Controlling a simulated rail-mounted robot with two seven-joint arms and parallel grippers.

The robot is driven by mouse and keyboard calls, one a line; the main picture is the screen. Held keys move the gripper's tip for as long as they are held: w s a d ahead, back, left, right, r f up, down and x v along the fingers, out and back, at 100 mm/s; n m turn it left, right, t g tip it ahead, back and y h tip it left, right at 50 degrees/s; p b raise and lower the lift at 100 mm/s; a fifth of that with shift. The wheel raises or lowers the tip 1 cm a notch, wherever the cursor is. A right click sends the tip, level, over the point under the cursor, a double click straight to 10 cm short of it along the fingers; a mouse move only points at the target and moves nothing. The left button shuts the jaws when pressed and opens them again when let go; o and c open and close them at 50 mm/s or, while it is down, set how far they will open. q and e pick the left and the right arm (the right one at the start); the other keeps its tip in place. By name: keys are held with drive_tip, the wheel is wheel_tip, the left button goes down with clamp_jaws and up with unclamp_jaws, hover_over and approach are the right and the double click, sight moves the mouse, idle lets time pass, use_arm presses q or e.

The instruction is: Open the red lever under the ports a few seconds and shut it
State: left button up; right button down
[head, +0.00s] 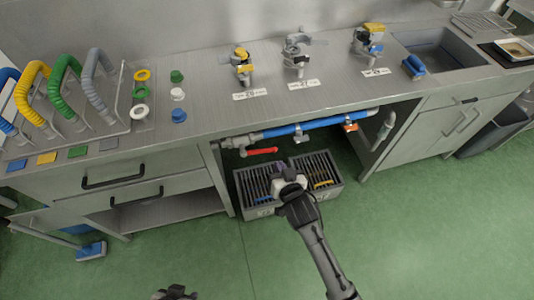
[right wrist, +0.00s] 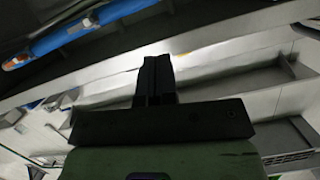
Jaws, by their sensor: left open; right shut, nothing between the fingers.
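The red lever (head: 262,151) sits under the counter in the head view, at the left end of the pipe run, lying roughly level. The ports (head: 243,68) stand on the counter above as several valve fittings with yellow, grey and blue parts. My right gripper (head: 288,180) is in front of the cabinet opening, over the grated bins, below and right of the red lever and apart from it. Its fingers (right wrist: 157,75) are shut with nothing between them. The red lever is not recognisable in the right wrist view. My left gripper (head: 174,292) shows only partly at the bottom edge, open, far from the lever.
A blue pipe (head: 305,127) with an orange-handled valve (head: 350,126) runs under the counter edge; it also shows in the right wrist view (right wrist: 75,32). Grated bins (head: 262,211) stand on the floor below. A grey pipe (head: 385,125) drops at the right.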

sight(259, 152)
drive_tip(key=f+b+x, duration=0.2)
drive_tip(key=b+x, duration=0.3)
drive_tip(key=x, duration=0.6)
drive_tip(key=shift+s+f, duration=0.25)
drive_tip(key=shift+s, duration=0.1)
